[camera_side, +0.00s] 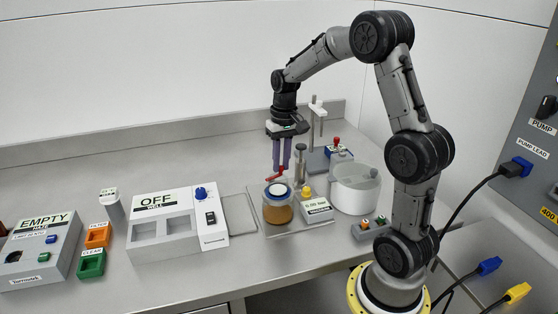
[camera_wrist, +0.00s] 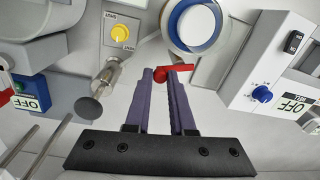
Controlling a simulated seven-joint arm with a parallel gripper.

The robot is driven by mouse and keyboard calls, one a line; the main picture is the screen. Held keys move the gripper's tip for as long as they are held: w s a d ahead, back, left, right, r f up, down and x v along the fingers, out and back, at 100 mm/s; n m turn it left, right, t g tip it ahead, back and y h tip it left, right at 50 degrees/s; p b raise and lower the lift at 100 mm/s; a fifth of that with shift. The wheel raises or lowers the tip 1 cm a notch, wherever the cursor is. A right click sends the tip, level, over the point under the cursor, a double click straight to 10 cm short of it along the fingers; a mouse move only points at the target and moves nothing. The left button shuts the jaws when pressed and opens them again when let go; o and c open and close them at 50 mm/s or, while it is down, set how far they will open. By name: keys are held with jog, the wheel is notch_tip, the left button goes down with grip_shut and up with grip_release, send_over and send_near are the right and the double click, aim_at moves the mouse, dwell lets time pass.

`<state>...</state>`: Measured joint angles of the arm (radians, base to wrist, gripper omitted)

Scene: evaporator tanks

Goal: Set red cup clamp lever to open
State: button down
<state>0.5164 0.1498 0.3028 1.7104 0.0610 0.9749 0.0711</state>
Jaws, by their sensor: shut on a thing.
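The red cup clamp lever (camera_side: 275,177) sits just above the blue-rimmed cup of amber liquid (camera_side: 278,213). My gripper (camera_side: 281,168) points down with its purple fingers at the lever. In the wrist view the fingertips (camera_wrist: 160,75) are close together around the red lever (camera_wrist: 181,68), which juts out to the right past the right finger. The cup's blue and white top (camera_wrist: 194,28) is just beyond the fingertips. The fingers hide part of the lever, and its pivot is hard to make out.
The OFF well box (camera_side: 165,232) with a blue knob stands left of the cup. A small box with a yellow knob (camera_side: 317,207), a white round vessel (camera_side: 354,190) and a metal post with a dark round top (camera_side: 300,150) stand close on the right and behind. Bare bench lies in front.

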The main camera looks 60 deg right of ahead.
jog(key=shift+s+a+r+m, duration=0.1)
jog(key=shift+s+a+m, duration=0.1)
jog(key=shift+m, duration=0.7)
jog(key=shift+s+a+m, duration=0.1)
jog(key=shift+s+m, duration=0.1)
jog(key=shift+m, duration=0.7)
jog(key=c, duration=0.8)
grip_release()
jog(key=shift+o, duration=0.2)
notch_tip(320, 180, up, 14)
jog(key=shift+s+d, duration=0.2)
jog(key=shift+s, duration=0.1)
jog(key=shift+a, duration=0.1)
